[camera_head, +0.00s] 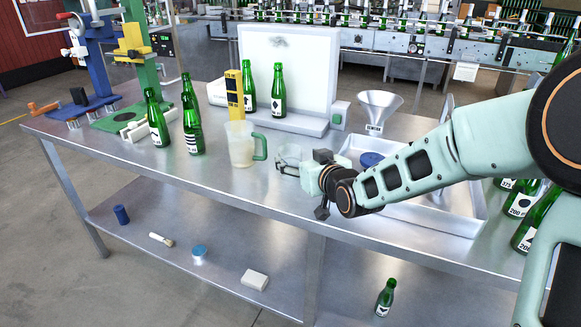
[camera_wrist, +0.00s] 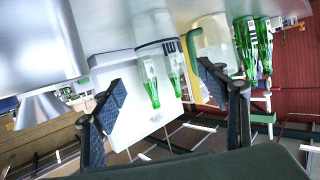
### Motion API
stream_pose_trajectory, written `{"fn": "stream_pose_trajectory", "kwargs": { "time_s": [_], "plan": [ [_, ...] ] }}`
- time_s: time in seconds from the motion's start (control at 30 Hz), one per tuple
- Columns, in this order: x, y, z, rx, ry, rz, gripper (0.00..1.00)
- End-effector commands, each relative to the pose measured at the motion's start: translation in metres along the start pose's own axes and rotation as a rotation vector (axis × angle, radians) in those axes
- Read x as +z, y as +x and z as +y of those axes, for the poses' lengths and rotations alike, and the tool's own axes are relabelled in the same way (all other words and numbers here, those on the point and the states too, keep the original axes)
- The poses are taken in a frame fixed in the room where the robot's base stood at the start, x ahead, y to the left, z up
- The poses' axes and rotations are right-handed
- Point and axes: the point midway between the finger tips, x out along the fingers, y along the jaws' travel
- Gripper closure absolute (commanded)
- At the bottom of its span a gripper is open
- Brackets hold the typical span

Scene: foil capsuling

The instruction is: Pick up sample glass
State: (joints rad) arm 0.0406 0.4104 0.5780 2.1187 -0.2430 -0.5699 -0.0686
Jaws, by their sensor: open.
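The sample glass (camera_head: 289,154) looks like a small clear tumbler standing on the steel table, just right of the jug. My gripper (camera_head: 298,165) is open and low over the table at the glass, pointing left. The glass appears to be at or between the fingertips, but contact cannot be told. In the wrist view the two dark fingers of my gripper (camera_wrist: 162,92) are wide apart. A clear outline, probably the glass, shows faintly beyond them, against the white panel and bottles.
A clear jug (camera_head: 240,150) with a green handle stands close left of the glass. Green bottles (camera_head: 191,125), a yellow gauge block (camera_head: 234,95), a white panel stand (camera_head: 290,70) and a funnel (camera_head: 378,108) are behind. A metal tray (camera_head: 455,222) lies under my arm. The table's front-left is clear.

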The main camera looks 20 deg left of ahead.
Motion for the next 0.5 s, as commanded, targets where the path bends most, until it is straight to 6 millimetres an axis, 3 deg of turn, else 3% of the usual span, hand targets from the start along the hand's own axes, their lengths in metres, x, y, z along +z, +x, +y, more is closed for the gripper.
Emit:
{"fn": "stream_pose_trajectory", "kwargs": {
  "time_s": [0.17,0.5],
  "plan": [
    [0.0,0.012,-0.002,-0.001,0.002,-0.001,0.33],
    [-0.002,0.053,-0.004,0.0,0.001,-0.001,0.33]
  ]
}}
